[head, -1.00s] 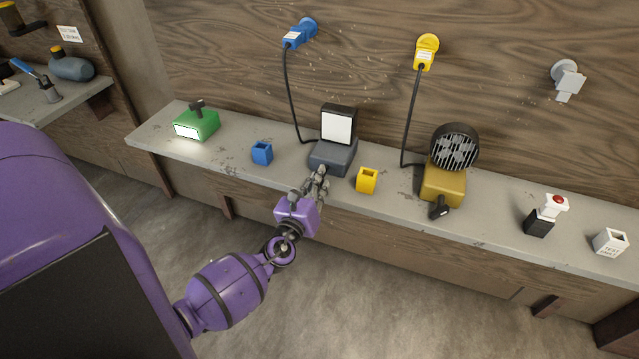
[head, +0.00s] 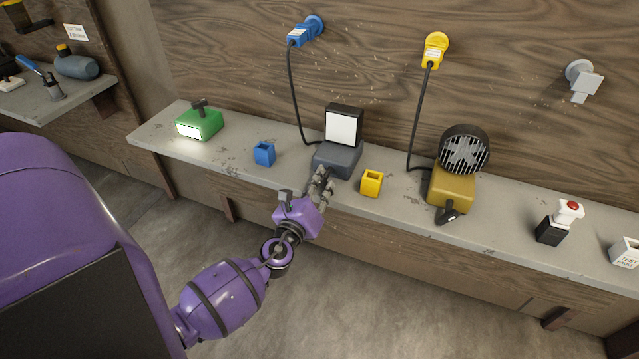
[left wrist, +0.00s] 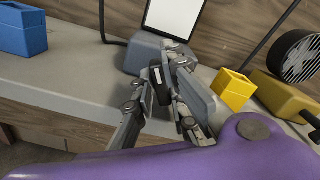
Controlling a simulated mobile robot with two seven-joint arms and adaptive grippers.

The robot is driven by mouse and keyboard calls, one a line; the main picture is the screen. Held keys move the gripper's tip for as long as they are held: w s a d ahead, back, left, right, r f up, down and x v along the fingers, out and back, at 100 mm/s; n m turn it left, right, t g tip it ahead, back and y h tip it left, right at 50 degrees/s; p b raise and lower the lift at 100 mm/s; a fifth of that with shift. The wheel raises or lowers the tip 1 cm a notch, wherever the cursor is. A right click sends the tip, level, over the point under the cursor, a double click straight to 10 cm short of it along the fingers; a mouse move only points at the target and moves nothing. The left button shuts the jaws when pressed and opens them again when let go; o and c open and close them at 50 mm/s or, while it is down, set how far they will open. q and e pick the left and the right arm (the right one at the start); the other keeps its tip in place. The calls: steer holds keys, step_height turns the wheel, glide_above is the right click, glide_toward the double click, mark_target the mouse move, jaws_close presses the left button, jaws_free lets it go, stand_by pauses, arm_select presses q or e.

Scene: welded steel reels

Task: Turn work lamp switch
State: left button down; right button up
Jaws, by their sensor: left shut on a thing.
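The work lamp, a dark grey base with a white square panel (head: 341,127), stands on the shelf in the head view. It also shows at the top of the left wrist view (left wrist: 174,17). My left gripper (head: 322,181) is at the front of the lamp's base. In the left wrist view its fingers (left wrist: 164,82) are closed around a small dark piece at the base front, which looks like the switch knob. The fingers hide most of that piece. My right gripper is not in view.
A blue open box (head: 264,153) and a yellow open box (head: 371,184) flank the lamp. A yellow fan (head: 452,188) stands to the right, a green lit box (head: 199,124) to the left. A black cord runs from the lamp to a blue wall plug (head: 305,32).

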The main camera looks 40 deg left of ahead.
arm_select(q)
steer(key=c, duration=1.8)
jaws_free()
steer(key=shift+o, duration=0.2)
steer(key=shift+s, duration=0.1)
steer(key=v, duration=1.2)
